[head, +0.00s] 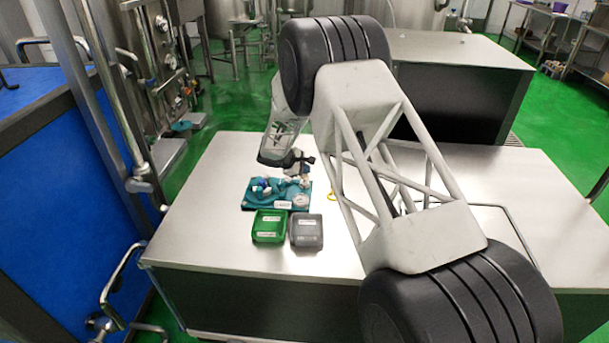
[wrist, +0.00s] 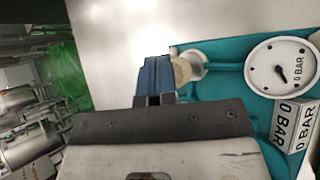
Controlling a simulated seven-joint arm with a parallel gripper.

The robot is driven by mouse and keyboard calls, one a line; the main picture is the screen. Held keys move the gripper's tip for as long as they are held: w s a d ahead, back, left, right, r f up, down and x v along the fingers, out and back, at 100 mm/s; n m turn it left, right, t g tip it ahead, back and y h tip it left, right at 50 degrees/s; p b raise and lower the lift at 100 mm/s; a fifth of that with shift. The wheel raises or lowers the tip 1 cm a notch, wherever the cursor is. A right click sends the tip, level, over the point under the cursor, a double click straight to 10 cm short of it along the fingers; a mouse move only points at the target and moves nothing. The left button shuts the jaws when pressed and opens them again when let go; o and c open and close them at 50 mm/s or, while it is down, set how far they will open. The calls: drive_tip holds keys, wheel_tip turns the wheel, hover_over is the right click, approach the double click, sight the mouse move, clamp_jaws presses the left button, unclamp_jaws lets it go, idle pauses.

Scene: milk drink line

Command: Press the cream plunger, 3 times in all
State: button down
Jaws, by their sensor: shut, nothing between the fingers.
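A teal panel (head: 255,205) lies on the steel table, and it also fills the right of the wrist view (wrist: 232,62). It bears a round white gauge (wrist: 281,67) with a dark needle and a white block (wrist: 292,126) reading "0 BAR". The cream plunger (wrist: 182,71) shows just right of my fingertips, partly covered by them. My gripper (wrist: 159,62) has its blue fingers shut together with nothing held. In the head view my gripper (head: 303,170) is over the panel's far right part. I cannot tell whether the fingers touch the plunger.
A green bin (head: 268,239) and a grey bin (head: 306,241) stand side by side in front of the panel. Blue and white fittings (head: 262,184) sit on the panel's left part. The steel table (head: 205,225) is clear to the left. A yellow ring (head: 331,197) is right of the panel.

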sight(305, 175)
drive_tip(key=shift+r, duration=0.65)
drive_tip(key=shift+r, duration=2.5)
